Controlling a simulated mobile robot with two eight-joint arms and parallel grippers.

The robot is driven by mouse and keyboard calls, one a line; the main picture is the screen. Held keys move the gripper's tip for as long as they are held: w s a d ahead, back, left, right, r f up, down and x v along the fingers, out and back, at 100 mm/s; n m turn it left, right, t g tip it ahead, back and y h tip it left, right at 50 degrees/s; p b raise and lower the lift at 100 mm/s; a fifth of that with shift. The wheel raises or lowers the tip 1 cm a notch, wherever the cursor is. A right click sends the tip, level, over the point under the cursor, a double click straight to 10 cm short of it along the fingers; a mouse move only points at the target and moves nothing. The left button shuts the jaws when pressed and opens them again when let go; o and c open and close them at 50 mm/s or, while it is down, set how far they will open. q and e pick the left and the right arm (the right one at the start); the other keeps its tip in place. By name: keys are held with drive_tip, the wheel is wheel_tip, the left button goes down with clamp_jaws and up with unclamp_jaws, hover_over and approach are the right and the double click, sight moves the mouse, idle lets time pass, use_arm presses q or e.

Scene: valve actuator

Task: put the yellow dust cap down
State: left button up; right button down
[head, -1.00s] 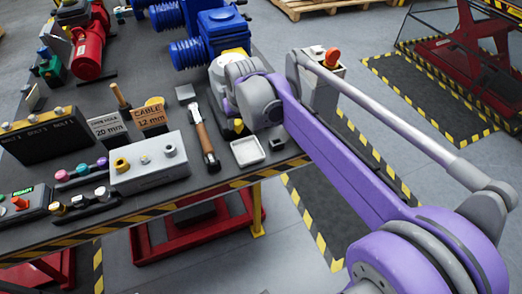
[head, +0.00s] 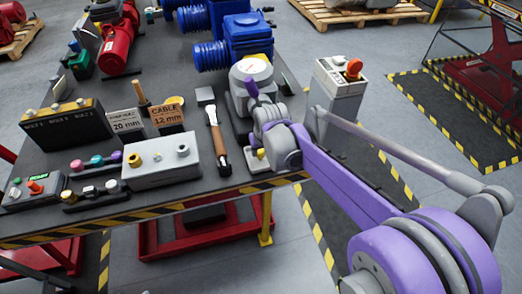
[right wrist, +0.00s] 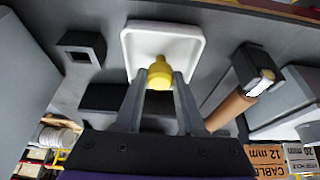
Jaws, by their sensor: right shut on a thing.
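The yellow dust cap (right wrist: 159,70) is held between the two fingers of my right gripper (right wrist: 160,82). In the right wrist view it lies over the white square tray (right wrist: 189,36); whether it touches the tray floor I cannot tell. In the head view a bit of the yellow cap (head: 261,153) shows below my right gripper (head: 262,155), at the tray (head: 252,167) near the table's front edge. The gripper and wrist hide most of the tray there. My left gripper is in neither current view.
A hammer (head: 217,143) with a wooden handle lies left of the tray. A grey box with knobs (head: 161,162) and the "CABLE 12 mm" sign (head: 168,116) stand further left. A grey pedestal with a red button (head: 340,88) stands right of the table.

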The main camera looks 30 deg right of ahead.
drive_tip(key=shift+f, duration=0.2)
drive_tip(key=c, duration=0.5)
unclamp_jaws()
drive_tip(key=shift+s+r, duration=0.15)
drive_tip(key=shift+r, duration=0.4)
drive_tip(key=p+v, duration=0.1)
drive_tip(key=v, duration=1)
drive_tip(key=s+a+f+n, duration=0.1)
drive_tip(key=s+a+f, duration=0.2)
drive_tip(key=s, duration=0.3)
drive_tip(key=s+a+f+n, duration=0.1)
drive_tip(key=s+a+f, duration=0.2)
drive_tip(key=s+f, duration=0.2)
drive_tip(key=s+a+f+t+y, duration=0.1)
drive_tip(key=s+a+f, duration=0.2)
drive_tip(key=s, duration=0.4)
drive_tip(key=shift+a+f+n, duration=0.3)
drive_tip(key=shift+f+n, duration=0.1)
drive_tip(key=shift+f, duration=0.45)
